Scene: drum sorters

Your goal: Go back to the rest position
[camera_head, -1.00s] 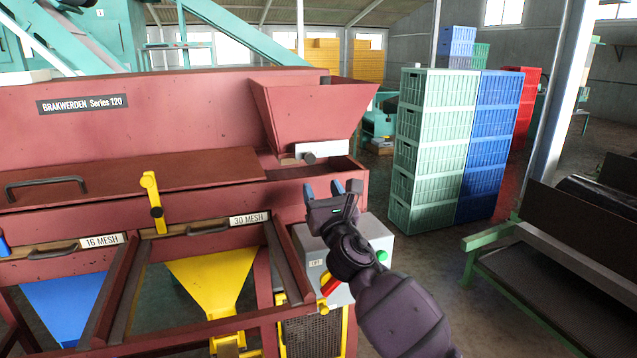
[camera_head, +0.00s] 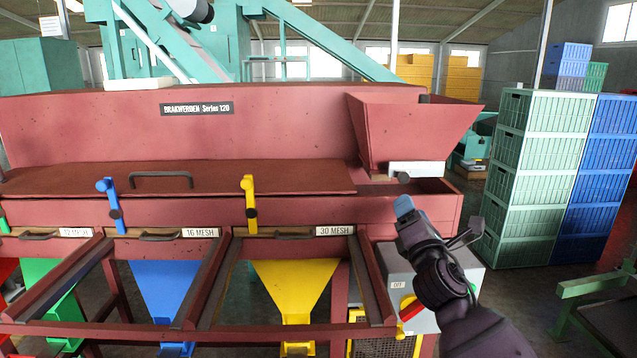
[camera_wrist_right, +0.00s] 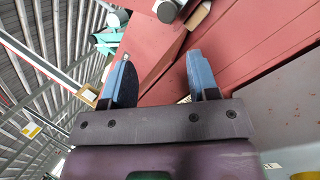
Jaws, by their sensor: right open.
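My right gripper (camera_head: 405,206) is raised in front of the right end of the red sorting machine (camera_head: 260,130), below its hopper (camera_head: 415,130). In the right wrist view its two blue fingers (camera_wrist_right: 160,80) stand apart with nothing between them. It appears clear of the machine, though the exact gap is hard to tell. My left gripper is not in view.
A grey control box (camera_head: 440,290) with a red-and-yellow switch stands just below my right gripper. Blue (camera_head: 107,200) and yellow (camera_head: 249,200) levers stick up along the machine's front. Green crates (camera_head: 525,180) and blue crates (camera_head: 600,180) are stacked at the right, with open floor before them.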

